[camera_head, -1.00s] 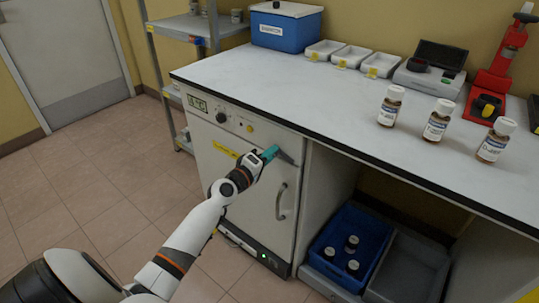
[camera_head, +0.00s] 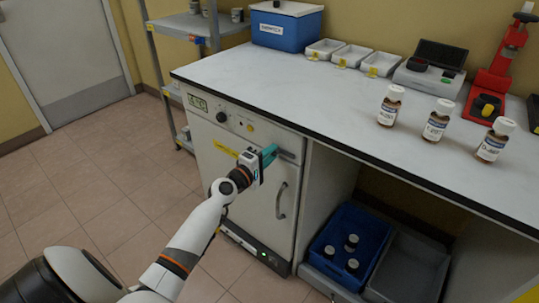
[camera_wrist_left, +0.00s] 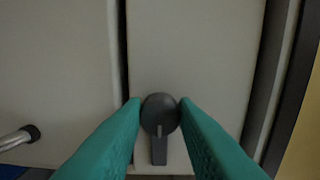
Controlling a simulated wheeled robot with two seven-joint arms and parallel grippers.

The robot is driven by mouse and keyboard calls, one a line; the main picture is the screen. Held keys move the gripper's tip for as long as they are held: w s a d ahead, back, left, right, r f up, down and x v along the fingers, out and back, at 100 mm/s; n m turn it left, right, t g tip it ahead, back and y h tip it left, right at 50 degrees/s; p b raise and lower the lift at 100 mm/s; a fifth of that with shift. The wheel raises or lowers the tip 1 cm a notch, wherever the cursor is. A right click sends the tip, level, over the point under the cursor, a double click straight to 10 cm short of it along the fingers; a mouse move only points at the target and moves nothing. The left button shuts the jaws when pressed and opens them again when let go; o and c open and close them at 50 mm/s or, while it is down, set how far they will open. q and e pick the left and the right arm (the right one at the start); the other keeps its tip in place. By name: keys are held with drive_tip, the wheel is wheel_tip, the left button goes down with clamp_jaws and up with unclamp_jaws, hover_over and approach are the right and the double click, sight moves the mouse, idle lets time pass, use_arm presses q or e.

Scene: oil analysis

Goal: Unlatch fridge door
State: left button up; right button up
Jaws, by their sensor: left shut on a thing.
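The white fridge (camera_head: 232,165) stands under the left end of the counter. Its door is shut and has a vertical handle (camera_head: 281,202). The dark grey door latch (camera_head: 288,155) sits near the door's upper right corner. My left gripper (camera_head: 272,153) is at this latch, with its teal fingers partly hiding it. In the left wrist view the latch's round knob (camera_wrist_left: 160,113) sits between the fingertips (camera_wrist_left: 159,107), which touch it from both sides. Its short lever points down in that view. My right gripper is not in view.
Three labelled bottles (camera_head: 437,120) stand on the counter (camera_head: 300,90). A blue crate (camera_head: 322,247) holding small bottles and a grey tray (camera_head: 408,265) are right of the fridge. A shelf rack (camera_head: 180,27) stands behind. The tiled floor on the left is clear.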

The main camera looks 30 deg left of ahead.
use_arm(q)
drive_tip(key=o, duration=1)
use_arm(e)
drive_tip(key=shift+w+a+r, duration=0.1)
use_arm(q)
drive_tip(key=shift+s, duration=0.15)
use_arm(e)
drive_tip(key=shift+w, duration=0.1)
use_arm(q)
drive_tip(key=s+a+b, duration=0.1)
drive_tip(key=s, duration=1)
drive_tip(key=shift+s, duration=0.4)
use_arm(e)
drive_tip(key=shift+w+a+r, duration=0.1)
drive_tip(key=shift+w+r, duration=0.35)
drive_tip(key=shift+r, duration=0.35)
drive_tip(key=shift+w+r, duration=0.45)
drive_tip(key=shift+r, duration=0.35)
use_arm(q)
drive_tip(key=shift+f, duration=0.1)
